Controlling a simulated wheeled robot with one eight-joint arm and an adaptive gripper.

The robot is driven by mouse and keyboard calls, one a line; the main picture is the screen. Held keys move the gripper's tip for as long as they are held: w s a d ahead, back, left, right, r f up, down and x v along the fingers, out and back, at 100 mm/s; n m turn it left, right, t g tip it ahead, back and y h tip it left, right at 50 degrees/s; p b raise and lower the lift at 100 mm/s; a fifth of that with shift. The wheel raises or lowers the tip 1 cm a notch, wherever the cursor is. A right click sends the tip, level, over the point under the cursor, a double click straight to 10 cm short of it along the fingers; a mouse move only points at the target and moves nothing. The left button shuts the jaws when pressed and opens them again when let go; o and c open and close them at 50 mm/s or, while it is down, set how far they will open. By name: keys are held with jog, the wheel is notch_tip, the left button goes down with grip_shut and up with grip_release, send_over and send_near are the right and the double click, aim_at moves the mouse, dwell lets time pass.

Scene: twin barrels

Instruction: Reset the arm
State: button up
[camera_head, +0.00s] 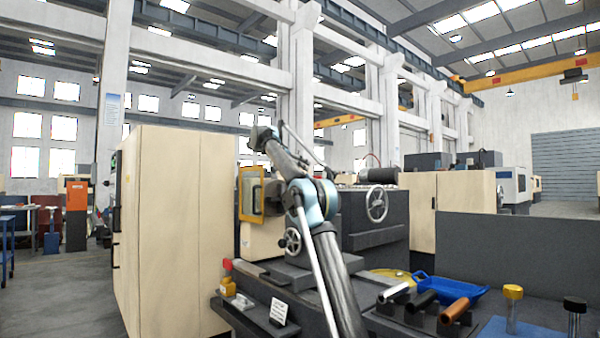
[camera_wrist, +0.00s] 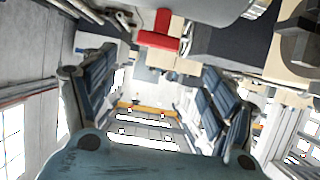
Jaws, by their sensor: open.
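My gripper (camera_wrist: 156,72) is open in the wrist view, with one dark blue-grey finger at the left and one at the right. I see nothing held between the fingers; the workshop background shows through the gap. In the head view my arm rises from the bottom middle, bends at a blue-grey joint and leans up and left in front of the machine. Its far end is small and dark there, and the fingers cannot be made out.
A tall beige cabinet (camera_head: 180,230) stands left of my arm. A dark machine with a handwheel (camera_head: 377,204) is behind it. At lower right are a blue tray (camera_head: 447,287), a copper-coloured cylinder (camera_head: 455,310), a black cylinder (camera_head: 420,301) and a yellow-topped post (camera_head: 512,292).

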jog(key=shift+d, duration=0.1)
jog(key=s+d+f+n+g+y, duration=0.15)
jog(key=s+d+f, duration=0.25)
jog(key=s+f, duration=0.5)
jog(key=s+d+f+n+g+y, duration=0.15)
jog(key=s+d+f, duration=0.35)
jog(key=s, duration=0.7)
jog(key=s+d+f+n+g+y, duration=0.1)
jog(key=s+d+f+n+y, duration=0.2)
jog(key=s+f, duration=0.6)
jog(key=s+a+f+n+y, duration=0.1)
jog(key=s+f+n+y, duration=0.1)
jog(key=s+f, duration=1.6)
jog(key=s+a+f+n+g+y, duration=0.1)
jog(key=s+f+n+y, duration=0.2)
jog(key=s+f, duration=1.5)
jog(key=shift+a+f, duration=0.25)
jog(key=shift+f, duration=0.05)
